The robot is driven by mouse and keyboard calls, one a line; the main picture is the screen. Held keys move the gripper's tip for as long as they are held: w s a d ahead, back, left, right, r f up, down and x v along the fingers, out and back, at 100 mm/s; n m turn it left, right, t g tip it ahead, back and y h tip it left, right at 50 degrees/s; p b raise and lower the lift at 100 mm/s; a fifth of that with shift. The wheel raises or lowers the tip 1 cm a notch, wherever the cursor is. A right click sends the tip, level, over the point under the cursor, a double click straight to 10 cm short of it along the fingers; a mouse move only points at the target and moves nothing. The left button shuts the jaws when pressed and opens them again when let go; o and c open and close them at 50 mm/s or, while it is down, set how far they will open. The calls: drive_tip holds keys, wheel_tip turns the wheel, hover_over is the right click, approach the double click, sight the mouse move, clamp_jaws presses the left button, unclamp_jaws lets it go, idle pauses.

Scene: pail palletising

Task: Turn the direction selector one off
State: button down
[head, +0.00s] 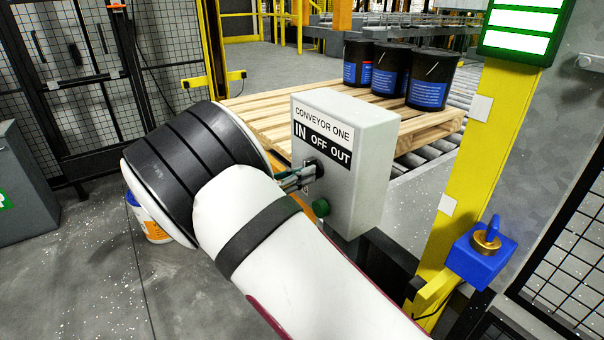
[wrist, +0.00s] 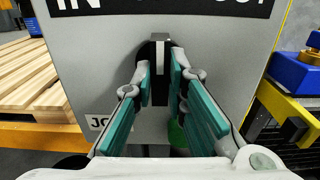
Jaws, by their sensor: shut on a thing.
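The direction selector (wrist: 160,85) is a black knob with a pale upper end, on the grey conveyor one control box (head: 365,150). Its handle stands about upright in the wrist view. My gripper (wrist: 161,75) has its two teal-padded fingers closed around the handle, one on each side. In the head view the selector (head: 319,170) shows just below the IN OFF OUT label (head: 322,142), with my gripper (head: 305,176) reaching it from the left. My wrist and fingers hide part of the box face. In the wrist view the OFF word is cropped out at the top.
A green button (head: 321,207) sits below the selector. Behind the box, a wooden pallet (head: 262,118) carries black pails (head: 390,75). A yellow post (head: 465,160) with a blue box (head: 480,255) stands at right. A white pail (head: 152,222) is on the floor at left.

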drive_tip(key=shift+f, duration=0.1)
drive_tip(key=c, duration=1.6)
unclamp_jaws()
drive_tip(key=shift+a, duration=0.15)
drive_tip(key=v, duration=1.2)
